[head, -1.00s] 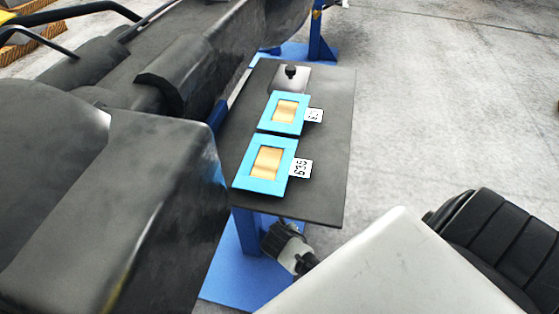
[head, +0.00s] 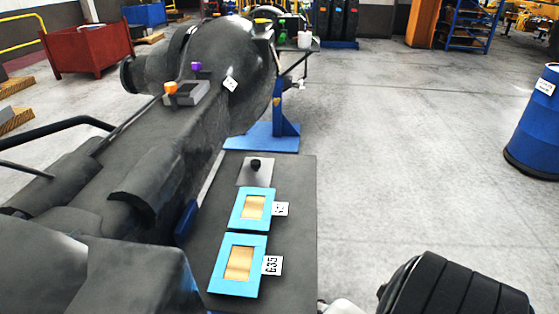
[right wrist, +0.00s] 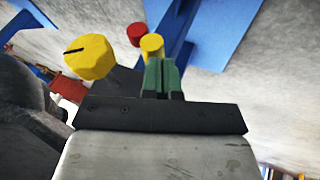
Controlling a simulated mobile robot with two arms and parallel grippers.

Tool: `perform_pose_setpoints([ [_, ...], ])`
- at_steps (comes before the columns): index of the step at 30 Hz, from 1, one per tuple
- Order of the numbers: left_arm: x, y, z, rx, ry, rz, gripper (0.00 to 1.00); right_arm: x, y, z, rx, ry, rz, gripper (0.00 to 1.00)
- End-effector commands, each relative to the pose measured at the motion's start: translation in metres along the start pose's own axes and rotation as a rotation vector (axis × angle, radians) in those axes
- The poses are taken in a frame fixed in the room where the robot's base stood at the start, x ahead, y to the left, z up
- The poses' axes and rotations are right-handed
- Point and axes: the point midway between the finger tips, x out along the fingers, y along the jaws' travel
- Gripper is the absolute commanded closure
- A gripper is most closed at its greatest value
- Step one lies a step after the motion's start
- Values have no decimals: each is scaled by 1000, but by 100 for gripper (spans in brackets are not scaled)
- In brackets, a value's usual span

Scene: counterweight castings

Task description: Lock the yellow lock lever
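In the right wrist view, a large yellow knob (right wrist: 90,57) with a dark slot is left of my right gripper (right wrist: 161,76). A smaller yellow cylinder (right wrist: 152,44) shows just beyond the fingertips, with a red knob (right wrist: 136,33) beside it. I cannot tell which yellow part is the lock lever. The green fingers stand together, with nothing visible between them. I cannot tell whether they touch the cylinder. In the head view, a small yellow part (head: 263,21) sits on the far end of the dark casting (head: 150,150).
A dark table (head: 300,225) beside the casting holds two blue-framed pieces (head: 228,285) (head: 243,222) and a plate with a black knob (head: 255,166). Orange (head: 171,88) and purple (head: 196,66) knobs are on the casting. A blue barrel (head: 538,125) stands right on open floor.

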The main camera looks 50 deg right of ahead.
Motion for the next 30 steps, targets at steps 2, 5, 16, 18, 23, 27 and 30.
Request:
perform_pose_setpoints([
  [2,-1,0,0,0,0,0,100,0,2,2,3,-3,0,100],
  [5,-1,0,0,0,0,0,100,1,3,4,5,-5,1,100],
  [16,-1,0,0,0,0,0,100,1,4,6,7,-7,2,100],
  [18,-1,0,0,0,0,0,100,1,4,6,7,-8,2,100],
  [23,-2,0,0,0,0,0,100,-3,4,6,6,-7,2,100],
  [27,-5,0,0,0,0,0,100,-17,4,5,5,-5,3,100],
  [30,-7,0,0,0,0,0,100,-33,4,4,5,-3,3,100],
])
